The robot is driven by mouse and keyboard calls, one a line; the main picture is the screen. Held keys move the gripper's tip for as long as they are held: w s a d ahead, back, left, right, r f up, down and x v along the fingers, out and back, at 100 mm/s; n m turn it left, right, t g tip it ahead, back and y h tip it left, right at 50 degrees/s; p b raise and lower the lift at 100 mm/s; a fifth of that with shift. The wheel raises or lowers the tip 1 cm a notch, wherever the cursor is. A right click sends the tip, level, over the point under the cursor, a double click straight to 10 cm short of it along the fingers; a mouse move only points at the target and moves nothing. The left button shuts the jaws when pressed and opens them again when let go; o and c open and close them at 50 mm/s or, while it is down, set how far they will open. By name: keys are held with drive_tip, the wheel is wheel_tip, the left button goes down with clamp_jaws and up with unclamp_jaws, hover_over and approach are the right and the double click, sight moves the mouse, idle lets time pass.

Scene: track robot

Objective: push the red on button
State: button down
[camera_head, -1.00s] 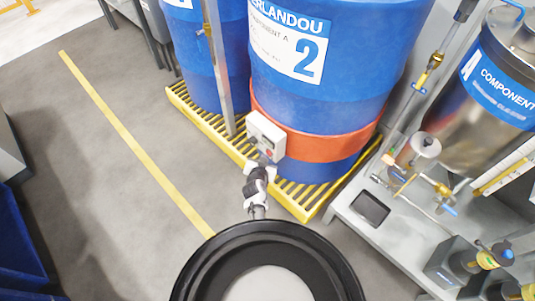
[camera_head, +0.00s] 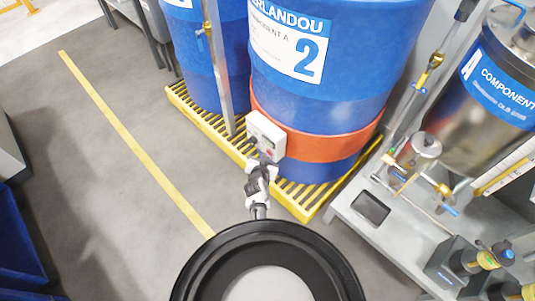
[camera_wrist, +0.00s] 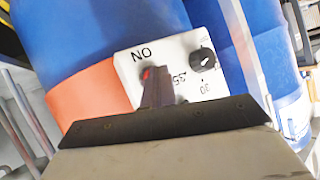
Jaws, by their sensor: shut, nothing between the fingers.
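A white control box (camera_head: 268,130) is on the orange band (camera_head: 325,146) around the blue drum (camera_head: 335,95) marked 2. In the wrist view the box (camera_wrist: 184,52) shows the letters ON, a black dial (camera_wrist: 203,59) and the red on button (camera_wrist: 147,74). My gripper (camera_head: 266,163) is just below the box in the head view. In the wrist view its shut, empty fingers (camera_wrist: 156,86) reach up to the red button and cover part of it. I cannot tell whether the fingertips touch the button.
The drums stand on a yellow slatted pallet (camera_head: 299,208). A metal post (camera_head: 219,75) rises left of the box. A grey bench (camera_head: 400,228) with valves and a steel tank (camera_head: 492,75) stands at the right. The grey floor (camera_head: 110,190) at the left is clear.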

drive_tip(key=shift+s+a, duration=0.25)
drive_tip(key=s+a+b, duration=0.4)
drive_tip(key=shift+a, duration=0.15)
idle(0.5)
drive_tip(key=shift+s, duration=0.1)
idle(1.2)
